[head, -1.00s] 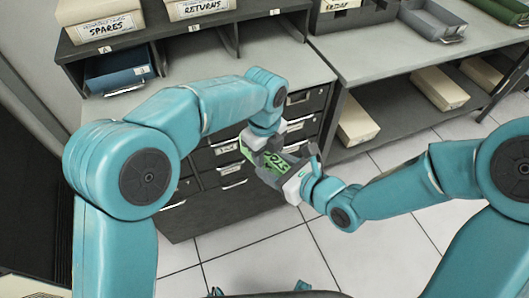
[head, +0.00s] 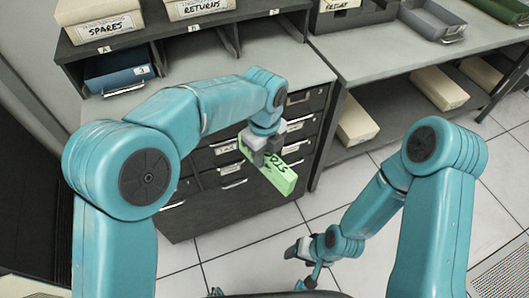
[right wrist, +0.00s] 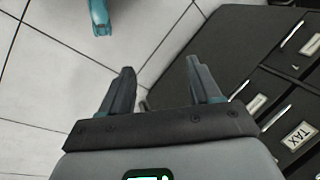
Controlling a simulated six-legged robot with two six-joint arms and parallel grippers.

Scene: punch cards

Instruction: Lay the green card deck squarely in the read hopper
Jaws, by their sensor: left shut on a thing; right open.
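The green card deck (head: 283,180) has dark handwriting on its side. My left gripper (head: 264,157) is shut on one end of it and holds it, tilted, in the air in front of the grey drawer cabinet. The deck's other end sticks out free toward the lower right. My right gripper (head: 299,258) is low over the floor, apart from the deck. In the right wrist view its fingers (right wrist: 160,68) are open with nothing between them. I cannot make out a read hopper in either view.
The drawer cabinet (head: 212,212) stands below a grey counter. Blue tray 3 (head: 118,72) sits in a shelf slot at the left. Boxes marked SPARES (head: 98,16) and RETURNS (head: 200,8) stand above. Grey tray (head: 432,18) is on the right bench. Tiled floor (head: 365,185) is open.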

